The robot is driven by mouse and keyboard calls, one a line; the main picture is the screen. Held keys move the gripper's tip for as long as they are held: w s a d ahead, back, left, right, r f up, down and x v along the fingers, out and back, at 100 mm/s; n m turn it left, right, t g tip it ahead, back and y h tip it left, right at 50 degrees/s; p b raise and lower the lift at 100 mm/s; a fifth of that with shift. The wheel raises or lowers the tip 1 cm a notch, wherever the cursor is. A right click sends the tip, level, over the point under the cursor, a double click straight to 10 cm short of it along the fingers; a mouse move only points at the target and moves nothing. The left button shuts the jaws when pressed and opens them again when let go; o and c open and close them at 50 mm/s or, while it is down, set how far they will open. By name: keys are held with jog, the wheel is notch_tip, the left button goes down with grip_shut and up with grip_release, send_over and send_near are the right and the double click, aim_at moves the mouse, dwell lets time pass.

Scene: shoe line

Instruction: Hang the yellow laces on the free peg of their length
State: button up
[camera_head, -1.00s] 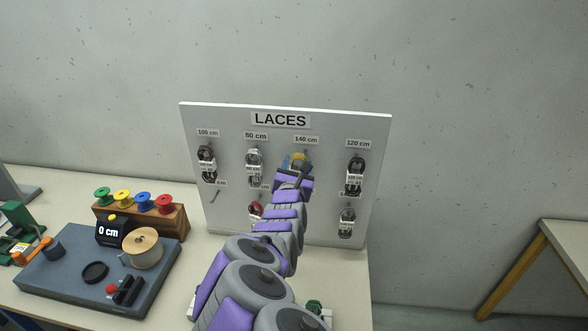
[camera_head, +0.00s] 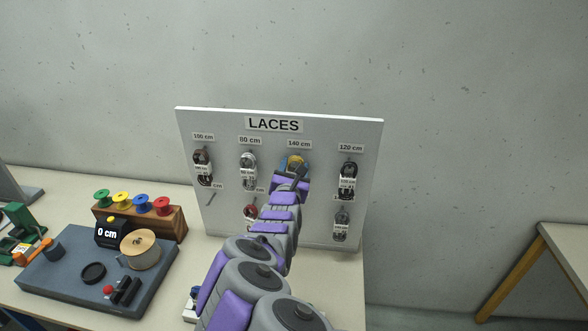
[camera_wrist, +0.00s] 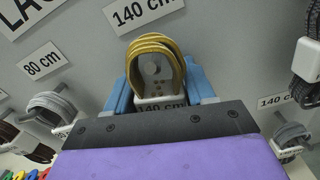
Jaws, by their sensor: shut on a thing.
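The yellow laces (camera_wrist: 157,47) are a looped bundle with a white band (camera_wrist: 162,101) marked 140 cm. My gripper (camera_wrist: 160,88) is shut on the bundle, with a blue finger at each side of it. In the wrist view the bundle is upright just below an upper sign (camera_wrist: 143,12) reading 140 cm. A round grey shape, perhaps a peg end, shows inside the loop; I cannot tell whether the loop is around it. In the head view the yellow laces (camera_head: 294,160) are in front of the board under the 140 cm sign, and my arm hides part of them.
The LACES board (camera_head: 225,222) carries dark bundles (camera_head: 202,166) under 100 cm, grey ones (camera_head: 248,167) under 80 cm and dark ones (camera_head: 348,178) under 120 cm. A red bundle (camera_head: 250,212) hangs lower. An empty-looking peg (camera_head: 211,198) is at lower left. Grey laces (camera_wrist: 290,136) hang by another 140 cm sign.

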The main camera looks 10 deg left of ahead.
jog(key=shift+d+f, duration=0.1)
jog(key=shift+f, duration=0.1)
jog(key=o, duration=1.4)
jog(key=shift+f, duration=0.15)
jog(key=shift+d+f, duration=0.15)
